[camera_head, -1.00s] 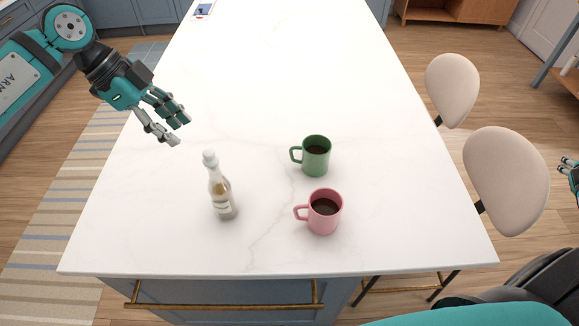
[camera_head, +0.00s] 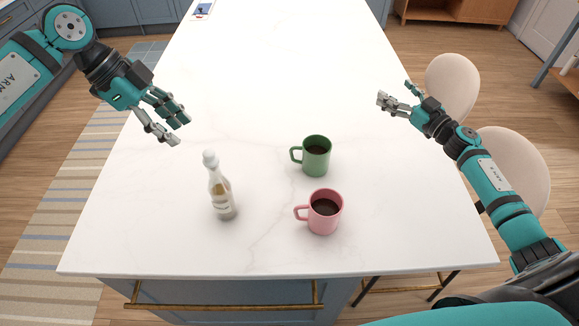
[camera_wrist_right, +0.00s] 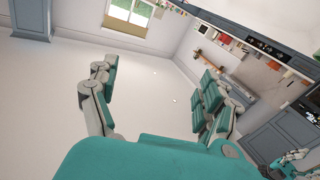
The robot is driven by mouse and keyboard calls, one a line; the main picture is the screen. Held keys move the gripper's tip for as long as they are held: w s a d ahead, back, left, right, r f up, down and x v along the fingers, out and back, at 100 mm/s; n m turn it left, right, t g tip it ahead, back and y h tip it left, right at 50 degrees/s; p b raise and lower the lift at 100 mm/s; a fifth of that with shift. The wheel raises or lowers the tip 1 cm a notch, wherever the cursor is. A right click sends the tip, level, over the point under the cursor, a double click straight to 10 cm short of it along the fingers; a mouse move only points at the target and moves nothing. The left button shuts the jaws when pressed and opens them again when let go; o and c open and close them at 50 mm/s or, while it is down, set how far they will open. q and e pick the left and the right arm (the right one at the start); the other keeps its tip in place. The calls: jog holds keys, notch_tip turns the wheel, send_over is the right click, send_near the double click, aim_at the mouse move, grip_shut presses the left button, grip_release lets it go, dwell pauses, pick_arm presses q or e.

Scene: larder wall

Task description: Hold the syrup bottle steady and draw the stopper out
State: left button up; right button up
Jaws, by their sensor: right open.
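The syrup bottle (camera_head: 221,194) stands upright on the white island top at the left front, with its pale stopper (camera_head: 209,157) seated in the neck. My left gripper (camera_head: 178,131) is open and empty, above the table's left side, behind and to the left of the bottle. My right gripper (camera_head: 394,93) is open and empty over the right part of the table, well away from the bottle. In the right wrist view its spread fingers (camera_wrist_right: 155,95) have nothing between them, and the bottle does not show there.
A green mug (camera_head: 316,157) and a pink mug (camera_head: 325,213), both with dark drink, stand right of the bottle. Two pale chairs (camera_head: 451,88) line the right edge. The far table is clear except a small flat item (camera_head: 203,10) at the back.

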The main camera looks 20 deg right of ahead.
jog(key=a+n+g+y, duration=0.2)
jog(key=a+n+y, duration=0.25)
jog(key=a, duration=0.65)
jog(key=n+g+y, duration=0.5)
jog(key=n+g, duration=0.2)
jog(key=g, duration=0.6)
send_near(223, 192)
jog(key=d, duration=0.6)
jog(key=x, duration=1.1)
jog(key=w+x, duration=0.1)
jog(key=x, duration=0.5)
jog(key=shift+w+f, duration=0.1)
jog(key=shift+f, duration=0.2)
jog(key=shift+y, duration=0.25)
jog(key=shift+c, duration=0.2)
